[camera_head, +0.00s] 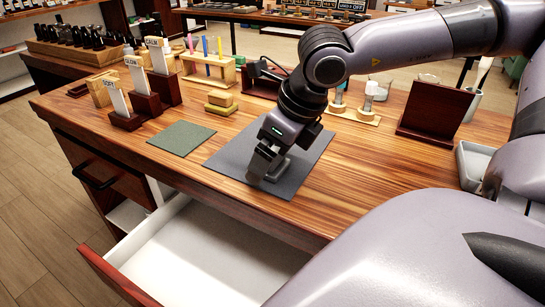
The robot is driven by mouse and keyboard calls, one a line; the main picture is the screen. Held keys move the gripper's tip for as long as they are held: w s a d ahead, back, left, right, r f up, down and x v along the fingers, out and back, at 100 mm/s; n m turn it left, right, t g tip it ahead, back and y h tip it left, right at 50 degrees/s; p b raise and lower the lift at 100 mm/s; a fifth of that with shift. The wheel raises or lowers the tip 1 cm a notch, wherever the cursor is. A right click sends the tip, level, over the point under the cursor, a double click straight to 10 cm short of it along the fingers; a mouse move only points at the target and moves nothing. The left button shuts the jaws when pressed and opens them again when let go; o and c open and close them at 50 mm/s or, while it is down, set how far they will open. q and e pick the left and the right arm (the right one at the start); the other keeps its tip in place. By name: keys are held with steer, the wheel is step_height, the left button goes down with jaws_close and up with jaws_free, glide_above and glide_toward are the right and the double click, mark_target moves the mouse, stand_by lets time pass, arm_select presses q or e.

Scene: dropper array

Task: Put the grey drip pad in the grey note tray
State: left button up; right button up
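A flat dark grey mat (225,156) lies on the wooden table near its front edge. My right gripper (270,178) points down at the middle of this mat. A small lighter grey piece (281,168) shows right at its fingers; I cannot tell whether it is a separate grey pad or part of the gripper, nor whether the fingers are closed on it. A light grey open tray (473,167) stands at the table's right side, partly hidden by my arm. My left gripper is out of view.
A green mat (181,138) lies left of the grey one. Labelled wooden holders (122,121), a rack with coloured tubes (208,70) and a dark upright board (435,113) stand behind. A white drawer (205,255) is open below the front edge.

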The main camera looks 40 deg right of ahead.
steer(key=c, duration=1.2)
steer(key=shift+r, duration=0.15)
